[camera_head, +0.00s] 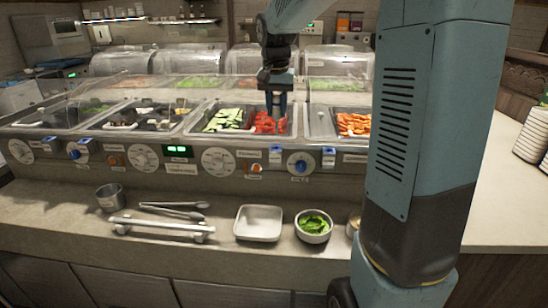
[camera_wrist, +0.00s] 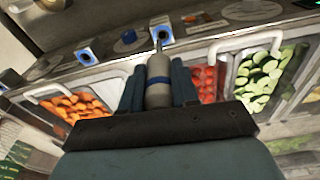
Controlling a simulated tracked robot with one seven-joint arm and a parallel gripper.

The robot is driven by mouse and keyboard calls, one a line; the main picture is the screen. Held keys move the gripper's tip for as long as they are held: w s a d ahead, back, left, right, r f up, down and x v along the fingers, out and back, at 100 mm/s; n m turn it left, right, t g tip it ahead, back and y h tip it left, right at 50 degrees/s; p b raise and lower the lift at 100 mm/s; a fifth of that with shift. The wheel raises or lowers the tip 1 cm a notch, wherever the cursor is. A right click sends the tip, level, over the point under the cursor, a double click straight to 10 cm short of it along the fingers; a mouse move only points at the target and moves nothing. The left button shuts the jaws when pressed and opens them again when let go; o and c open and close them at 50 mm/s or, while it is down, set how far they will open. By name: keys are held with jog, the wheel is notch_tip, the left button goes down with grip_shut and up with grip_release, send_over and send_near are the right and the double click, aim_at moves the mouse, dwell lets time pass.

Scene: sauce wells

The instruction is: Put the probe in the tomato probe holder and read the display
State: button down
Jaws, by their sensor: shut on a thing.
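My gripper (camera_head: 277,104) points down over the tomato pan (camera_head: 293,132). In the wrist view, my gripper (camera_wrist: 158,85) is shut on the probe, a grey handle with a blue band (camera_wrist: 159,92). The probe's thin tip lines up with a blue-and-white holder (camera_wrist: 162,33) on the counter's front edge; whether it is inside or only in front of it, I cannot tell. That holder (camera_head: 276,155) stands before the tomatoes (camera_head: 268,124) in the head view. The probe is not clear there. A green lit display (camera_head: 177,150) is on the panel, its digits too small to read.
Another blue-and-white holder (camera_head: 328,157) stands to the right, past a blue-ringed knob (camera_head: 301,162). Cucumber (camera_head: 223,120) and orange vegetables (camera_head: 353,124) flank the tomatoes. A glass guard (camera_head: 180,85) spans the pans. Tongs (camera_head: 172,210), a white tray (camera_head: 258,223) and a greens bowl (camera_head: 313,238) are on the lower shelf.

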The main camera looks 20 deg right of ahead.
aim_at(276, 135)
jog(key=shift+d, duration=0.1)
jog(key=shift+n, duration=0.5)
jog(key=shift+w+f, duration=0.25)
jog(key=shift+f, duration=0.4)
jog(key=shift+w+f, duration=0.3)
jog(key=shift+f, duration=0.35)
jog(key=shift+w+f, duration=0.25)
jog(key=shift+f, duration=0.4)
jog(key=shift+f, duration=2.8)
dwell(2.7)
